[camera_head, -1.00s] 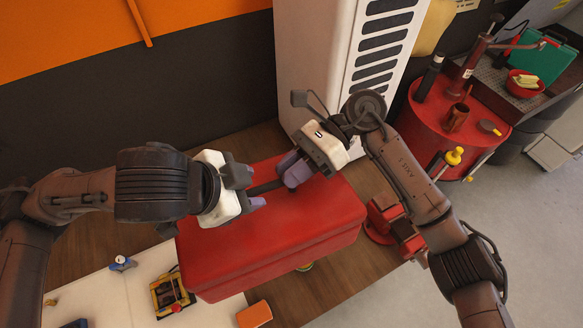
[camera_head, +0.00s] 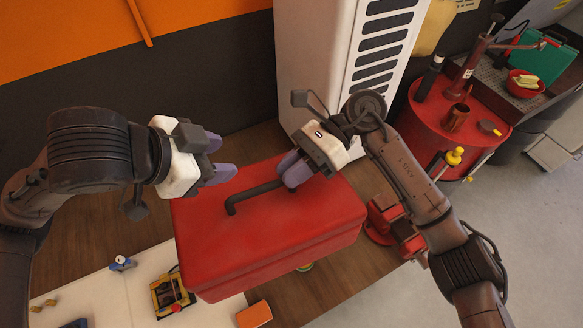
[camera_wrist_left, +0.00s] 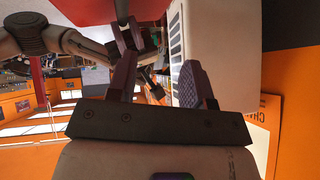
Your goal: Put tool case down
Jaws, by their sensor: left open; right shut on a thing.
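The red tool case (camera_head: 275,235) is in the middle of the head view, over the wooden bench. Its dark handle (camera_head: 250,194) runs along the top. My right gripper (camera_head: 297,171) is shut on the handle near its right end. My left gripper (camera_head: 222,160) is open and empty, above and to the left of the case, apart from the handle. In the left wrist view, the left gripper's fingers (camera_wrist_left: 158,80) are spread, with part of the red case (camera_wrist_left: 90,10) at the top edge. Whether the case's underside touches the bench is hidden.
The wooden bench (camera_head: 345,275) has a pale mat (camera_head: 115,295) at front left, with a small yellow-framed item (camera_head: 170,293) and an orange block (camera_head: 254,314). A red vise (camera_head: 390,225) stands right of the case. A white cabinet (camera_head: 315,60) is behind; a red drum (camera_head: 450,120) stands at right.

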